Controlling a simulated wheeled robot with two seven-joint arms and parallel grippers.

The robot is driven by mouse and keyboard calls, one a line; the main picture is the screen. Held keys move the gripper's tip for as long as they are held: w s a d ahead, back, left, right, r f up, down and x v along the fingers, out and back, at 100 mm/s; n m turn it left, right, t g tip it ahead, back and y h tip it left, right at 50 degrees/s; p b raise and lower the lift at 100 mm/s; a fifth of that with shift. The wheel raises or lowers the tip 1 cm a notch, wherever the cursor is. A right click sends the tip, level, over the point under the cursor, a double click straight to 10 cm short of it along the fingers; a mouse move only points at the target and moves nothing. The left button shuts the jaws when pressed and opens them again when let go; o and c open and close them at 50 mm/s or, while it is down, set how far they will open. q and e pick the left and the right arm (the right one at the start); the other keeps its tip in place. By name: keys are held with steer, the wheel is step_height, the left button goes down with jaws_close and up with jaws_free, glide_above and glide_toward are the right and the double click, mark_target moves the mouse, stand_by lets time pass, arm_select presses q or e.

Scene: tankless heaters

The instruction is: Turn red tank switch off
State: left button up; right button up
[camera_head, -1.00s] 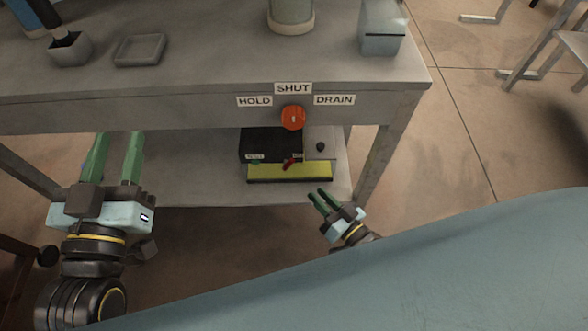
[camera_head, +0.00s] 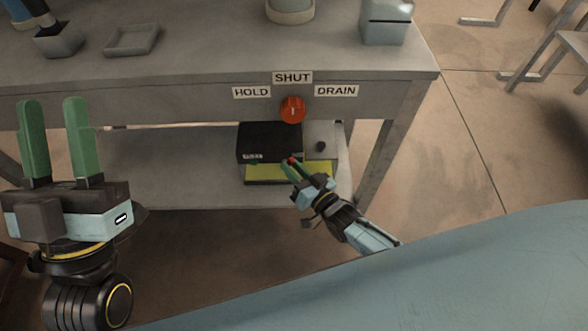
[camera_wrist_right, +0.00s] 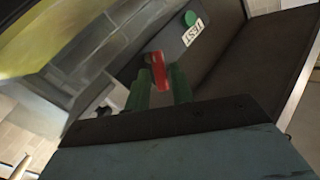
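A small red switch (camera_head: 292,160) sits on the front of a black box (camera_head: 268,141) on the lower shelf. In the right wrist view the red switch (camera_wrist_right: 158,70) stands out from the box face, with a green button and a TEST label beside it. My right gripper (camera_head: 290,168) is at the switch, its green fingers apart on either side of it; I cannot tell whether they touch it. An orange-red knob (camera_head: 292,109) is on the table front below the SHUT label, its mark roughly upright. My left gripper (camera_head: 54,110) is open and empty at the left.
HOLD (camera_head: 251,92) and DRAIN (camera_head: 336,91) labels flank the knob. A yellow-green panel (camera_head: 262,175) lies below the black box. The table edge overhangs the shelf (camera_head: 170,170), and a table leg (camera_head: 376,155) stands to the right. The shelf's left part is clear.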

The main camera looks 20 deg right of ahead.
steer(key=shift+c, duration=0.2)
jaws_close()
